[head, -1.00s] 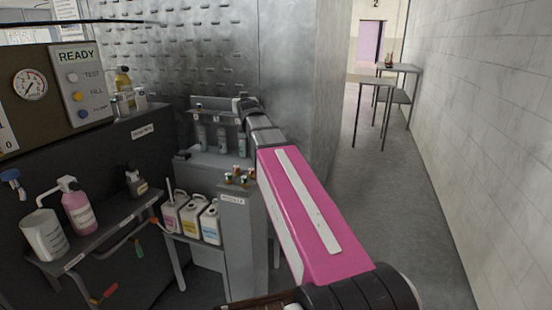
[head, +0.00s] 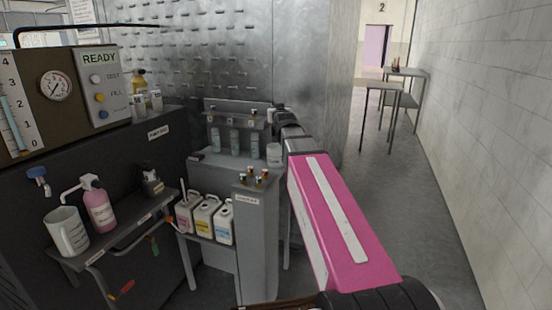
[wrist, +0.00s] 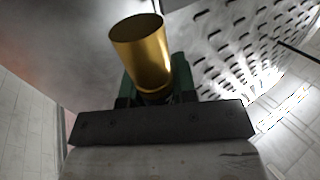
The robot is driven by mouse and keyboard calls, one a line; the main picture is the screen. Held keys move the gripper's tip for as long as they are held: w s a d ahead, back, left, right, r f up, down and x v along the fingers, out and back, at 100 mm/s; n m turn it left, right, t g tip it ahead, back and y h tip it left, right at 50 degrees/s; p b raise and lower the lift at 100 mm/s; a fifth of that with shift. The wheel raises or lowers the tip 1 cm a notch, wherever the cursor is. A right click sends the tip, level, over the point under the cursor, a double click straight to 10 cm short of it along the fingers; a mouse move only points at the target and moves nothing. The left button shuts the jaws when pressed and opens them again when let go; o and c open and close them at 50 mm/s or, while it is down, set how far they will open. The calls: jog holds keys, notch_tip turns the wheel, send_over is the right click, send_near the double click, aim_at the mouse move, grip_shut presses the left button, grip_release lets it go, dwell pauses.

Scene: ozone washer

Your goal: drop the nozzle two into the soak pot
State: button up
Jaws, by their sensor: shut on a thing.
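My gripper (wrist: 153,92) is shut on a brass-coloured, hollow cylinder, the nozzle (wrist: 147,58), in the wrist view. Its open round end faces away from the jaws. In the head view my gripper (head: 280,116) is small, at the far end of my pink arm, and the nozzle cannot be made out there. A pale grey cylindrical pot (head: 274,154) stands just below my gripper in the picture, at the right end of the grey bench. It may be the soak pot; no label on it is readable.
Several small brass-and-dark pieces stand on a grey pedestal (head: 248,215). Grey-blue cylinders (head: 234,142) stand under a wall rack. A white pitcher (head: 66,232) and pink bottle (head: 99,208) are at left. The right-hand aisle floor is clear.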

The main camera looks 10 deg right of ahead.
jog(key=w+f+n+g+y, duration=0.1)
jog(key=f+n+y, duration=0.1)
jog(key=y, duration=0.1)
jog(key=w+f+n+g+y, duration=0.1)
jog(key=f+n+y, duration=0.2)
jog(key=y, duration=0.1)
jog(key=w+f+n+g+y, duration=0.2)
jog(key=f+y, duration=0.1)
jog(key=y, duration=0.1)
jog(key=shift+d+f+n, duration=0.15)
jog(key=shift+n, duration=0.25)
jog(key=shift+s+d+r+n+g+y, duration=0.15)
jog(key=shift+r+n+g+y, duration=0.15)
jog(key=shift+y, duration=0.15)
jog(key=shift+s+d+r+n+g+y, duration=0.1)
jog(key=shift+r+n+g+y, duration=0.2)
jog(key=shift+y, duration=0.15)
notch_tip(320, 180, down, 6)
dwell(0.6)
